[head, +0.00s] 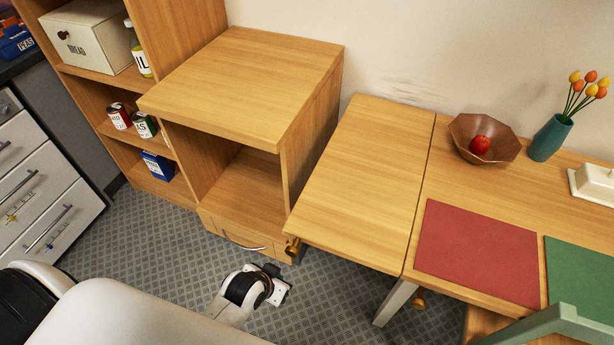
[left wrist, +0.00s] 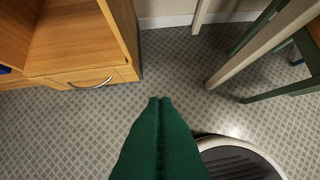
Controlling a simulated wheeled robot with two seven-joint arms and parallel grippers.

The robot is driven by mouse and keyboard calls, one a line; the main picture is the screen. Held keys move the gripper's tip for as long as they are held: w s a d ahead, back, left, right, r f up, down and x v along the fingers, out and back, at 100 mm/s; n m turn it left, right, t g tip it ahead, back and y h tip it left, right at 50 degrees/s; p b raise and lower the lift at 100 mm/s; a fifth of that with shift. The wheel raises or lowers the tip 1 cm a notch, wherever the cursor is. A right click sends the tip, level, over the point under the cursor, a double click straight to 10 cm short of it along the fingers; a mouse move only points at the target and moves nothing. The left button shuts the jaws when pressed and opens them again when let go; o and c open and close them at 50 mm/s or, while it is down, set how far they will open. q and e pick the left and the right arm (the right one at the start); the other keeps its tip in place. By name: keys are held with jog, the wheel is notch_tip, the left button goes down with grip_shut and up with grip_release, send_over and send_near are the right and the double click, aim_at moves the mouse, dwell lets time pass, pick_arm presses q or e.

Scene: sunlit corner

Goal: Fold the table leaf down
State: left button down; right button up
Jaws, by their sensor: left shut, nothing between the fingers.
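The table leaf (head: 362,175) is up, level with the fixed table top (head: 520,190), with a dark seam between them. A brass knob (head: 292,247) shows at the leaf's near left corner. A second brass knob (head: 418,301) shows under the table's front edge near the seam. My left gripper (head: 272,284) is low over the floor, left of and below the leaf's front edge, apart from it. Its green fingers (left wrist: 160,102) are shut and empty in the left wrist view. The leaf cannot be made out in that view. My right gripper is not in view.
A wooden cabinet (head: 245,80) with a drawer stands close left of the leaf. The fixed top holds a bowl (head: 462,132) with a red fruit, a vase (head: 549,138), and red and green mats. A green chair (head: 560,325) stands at right. The floor around the gripper is clear.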

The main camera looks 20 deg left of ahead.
pick_arm(q)
notch_tip(320, 180, up, 13)
jog(key=w+t, duration=0.2)
jog(key=w, duration=0.1)
jog(key=w+r+t, duration=0.1)
jog(key=w+t, duration=0.1)
jog(key=w, duration=0.2)
jog(key=w+a+r+n+t, duration=0.1)
jog(key=w+t, duration=0.1)
jog(key=w, duration=0.2)
jog(key=w+r+t, duration=0.2)
jog(key=w+t, duration=0.1)
jog(key=w, duration=0.1)
jog(key=shift+w+a, duration=0.2)
jog(key=shift+w, duration=0.1)
send_over(307, 185)
notch_tip(307, 185, down, 2)
jog(key=shift+f+p, duration=0.1)
jog(key=shift+p, duration=0.2)
notch_tip(307, 185, down, 3)
jog(key=shift+w+r, duration=0.1)
jog(key=shift+r, duration=0.1)
jog(key=shift+f, duration=0.8)
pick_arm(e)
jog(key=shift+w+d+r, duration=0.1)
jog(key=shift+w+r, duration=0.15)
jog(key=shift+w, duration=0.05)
